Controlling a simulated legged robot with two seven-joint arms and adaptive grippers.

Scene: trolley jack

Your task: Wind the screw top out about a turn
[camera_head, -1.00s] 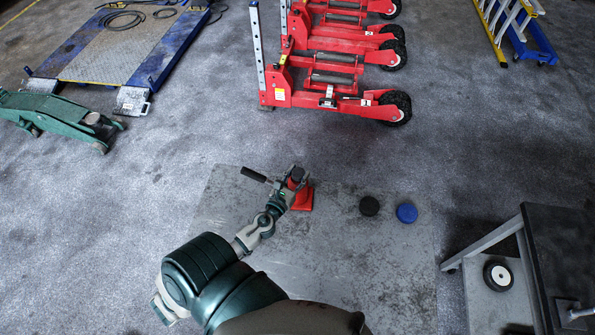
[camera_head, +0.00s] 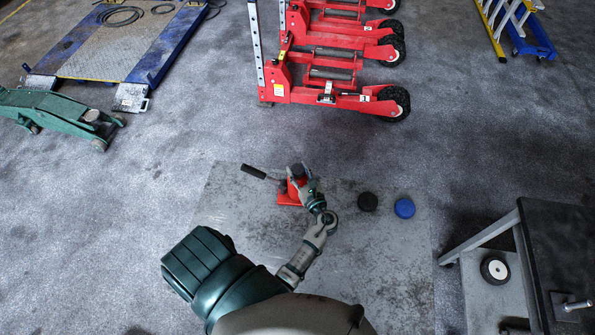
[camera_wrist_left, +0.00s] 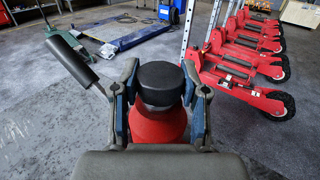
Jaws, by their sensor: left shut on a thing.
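The red bottle jack (camera_head: 285,199) stands upright on a grey plate (camera_head: 350,270). Its black screw top (camera_head: 296,169) points up, and its black-gripped handle (camera_head: 254,171) sticks out to the left. In the left wrist view, the black screw top (camera_wrist_left: 161,83) sits between the two fingers of my left gripper (camera_wrist_left: 161,98), above the red body (camera_wrist_left: 158,126). My left gripper (camera_head: 301,181) is shut on the screw top, reaching in from the lower right. The fingers' contact faces are partly hidden. My right gripper is not in view.
A black disc (camera_head: 368,202) and a blue disc (camera_head: 404,208) lie on the plate to the right. A dark-topped trolley (camera_head: 565,250) stands at the right edge. Red wheeled lifting frames (camera_head: 340,95) stand beyond, and a green trolley jack (camera_head: 60,112) is far left.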

